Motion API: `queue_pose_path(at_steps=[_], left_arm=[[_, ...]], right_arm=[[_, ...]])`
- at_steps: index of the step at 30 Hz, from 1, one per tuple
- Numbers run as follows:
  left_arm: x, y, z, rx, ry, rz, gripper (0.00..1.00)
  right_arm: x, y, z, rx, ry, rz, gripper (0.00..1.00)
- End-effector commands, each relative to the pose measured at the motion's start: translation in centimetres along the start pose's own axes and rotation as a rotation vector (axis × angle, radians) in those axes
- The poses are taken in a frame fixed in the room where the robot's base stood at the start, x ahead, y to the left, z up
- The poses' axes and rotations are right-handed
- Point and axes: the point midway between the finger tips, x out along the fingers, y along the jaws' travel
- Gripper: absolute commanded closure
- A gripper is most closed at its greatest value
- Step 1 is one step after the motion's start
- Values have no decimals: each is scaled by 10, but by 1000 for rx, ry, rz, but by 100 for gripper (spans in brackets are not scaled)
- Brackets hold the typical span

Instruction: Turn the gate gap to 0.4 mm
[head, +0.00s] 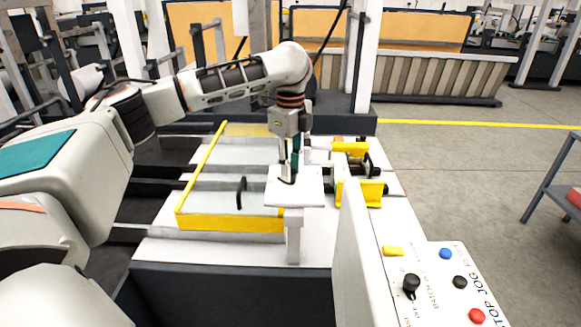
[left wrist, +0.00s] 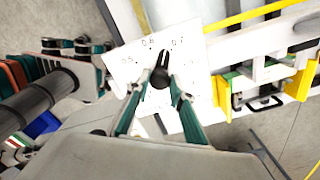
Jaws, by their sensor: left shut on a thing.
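The gap dial is a white plate (left wrist: 122,72) with black numbers and a black knob (left wrist: 160,73) in its middle. In the left wrist view the numbers look like 0.5, 0.6 and 0.7, and the knob's far end lies between the last two. My left gripper (left wrist: 157,92) has its green fingers on both sides of the knob, shut on it. In the head view my left gripper (head: 289,176) comes down on the plate (head: 300,198) and hides the knob.
Yellow gate parts (head: 372,193) stand right of the dial. A clear panel with a yellow edge (head: 230,222) lies left of it. A control panel (head: 428,265) with a black knob and coloured buttons is at front right. Open floor lies farther right.

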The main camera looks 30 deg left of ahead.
Motion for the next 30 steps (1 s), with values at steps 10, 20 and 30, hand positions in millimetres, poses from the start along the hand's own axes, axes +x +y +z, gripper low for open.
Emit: queue_pose_path(at_steps=[10,20,30], left_arm=[[0,0,0,-329,0,-1,99],[0,0,0,-643,0,0,99],[0,0,0,-965,0,0,99]], right_arm=[[0,-2,-1,6,1,0,100],[1,-5,-2,14,3,-2,100],[1,-5,-2,13,3,-3,100]])
